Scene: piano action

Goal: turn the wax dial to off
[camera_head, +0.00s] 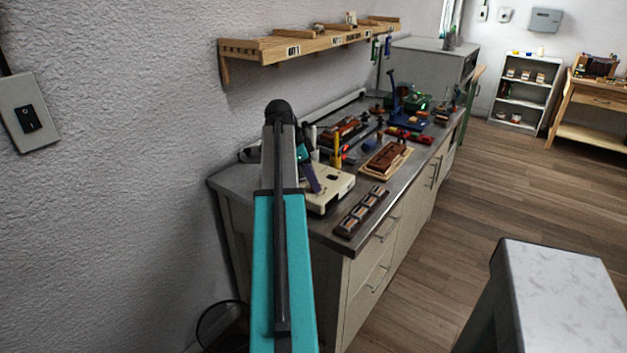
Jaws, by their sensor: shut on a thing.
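A cream-coloured box-like unit (335,194), which looks like the wax unit, stands on the near end of the grey bench top. My teal arm rises in front of it and hides its left side. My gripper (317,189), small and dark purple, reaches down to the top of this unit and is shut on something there. What it grips looks to be the wax dial, but the dial is hidden and its setting cannot be read.
A dark strip with several pale blocks (362,211) lies at the bench's front edge. A brown block on a wooden board (387,160) lies farther right. Yellow upright things (338,149) stand close behind the unit. A wooden shelf (300,43) hangs above.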

